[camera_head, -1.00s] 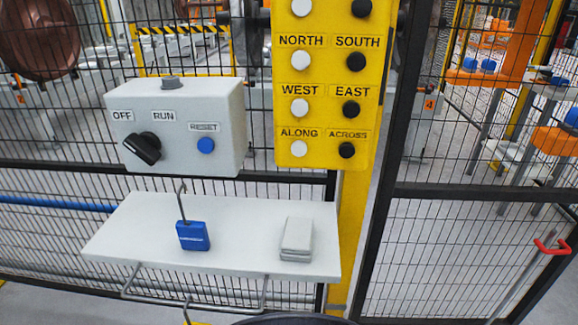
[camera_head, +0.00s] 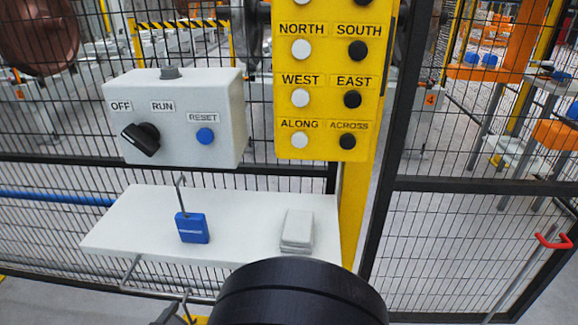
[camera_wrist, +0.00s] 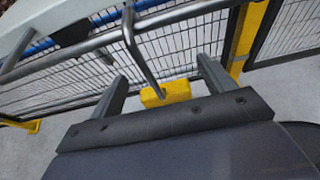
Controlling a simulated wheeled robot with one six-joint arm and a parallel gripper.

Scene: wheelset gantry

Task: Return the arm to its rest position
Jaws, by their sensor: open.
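My gripper (camera_wrist: 160,75) shows in the wrist view with its two grey fingers apart and nothing visibly clamped between them. A thin metal rod (camera_wrist: 142,55) hangs from a rail and appears in the gap between the fingers; whether it touches them I cannot tell. A yellow block (camera_wrist: 165,93) shows at the rod's lower end; I cannot tell whether they are joined. In the head view, a black round section of my arm (camera_head: 300,295) rises at the bottom, in front of the shelf's front right edge. A dark part at the bottom left may be my gripper.
A white shelf (camera_head: 135,215) holds a blue padlock (camera_head: 192,228) and a grey stacked block (camera_head: 297,230). A bent rail (camera_head: 130,272) runs below its front. Above are a grey switch box (camera_head: 215,105) and a yellow button panel (camera_head: 325,120). Mesh fence (camera_head: 460,250) stands behind.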

